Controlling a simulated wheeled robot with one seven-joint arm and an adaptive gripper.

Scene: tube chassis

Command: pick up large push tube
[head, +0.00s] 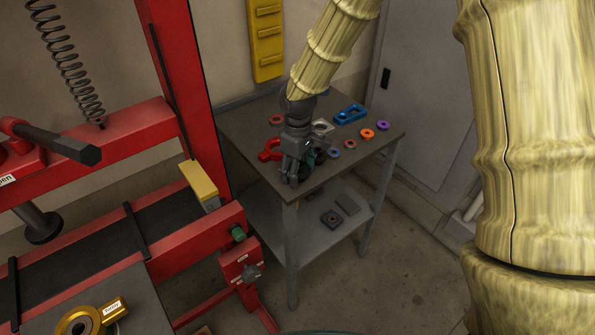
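My gripper (299,172) points down over the near left part of the small grey table (250,125). A dark green round piece (320,156) shows at its right side, partly hidden by the fingers. I cannot tell whether this is the large push tube, or whether the fingers touch it. The finger gap is too small and dark to read. No other thing can be clearly made out as the large push tube.
A red piece (268,152) lies left of my gripper. A blue block (350,114), an orange ring (367,134) and a purple ring (383,126) lie to the right. A red press frame (190,90) with a yellow block (199,180) stands left.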

